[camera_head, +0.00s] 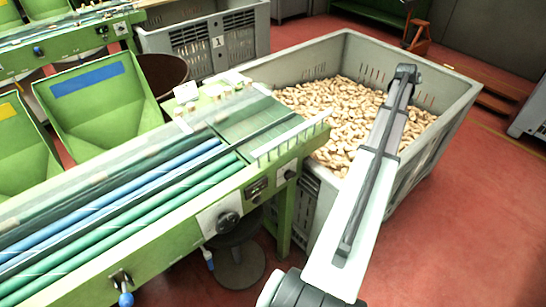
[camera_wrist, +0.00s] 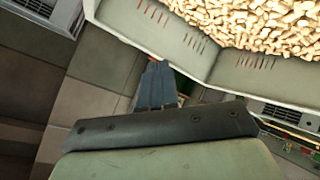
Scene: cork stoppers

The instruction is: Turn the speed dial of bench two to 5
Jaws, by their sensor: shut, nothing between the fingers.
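The nearer green sorting bench (camera_head: 150,250) has a large black dial (camera_head: 228,222) on a pale plate on its front side. Its pointer and scale are too small to read. A smaller black knob (camera_head: 291,174) sits further right on the same side. No bench number is legible, so I cannot tell which bench is two. My gripper (camera_wrist: 157,66) is shut and empty in the wrist view, in front of a pale crate wall. It is touching no dial there. I cannot make out its fingers in the head view.
A large grey crate (camera_head: 440,137) of corks (camera_head: 345,110) stands beyond the bench's right end, with my arm across it. Another bench (camera_head: 75,38) and a crate marked 1 (camera_head: 185,42) stand behind. A blue-handled lever (camera_head: 126,297) juts from the bench front.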

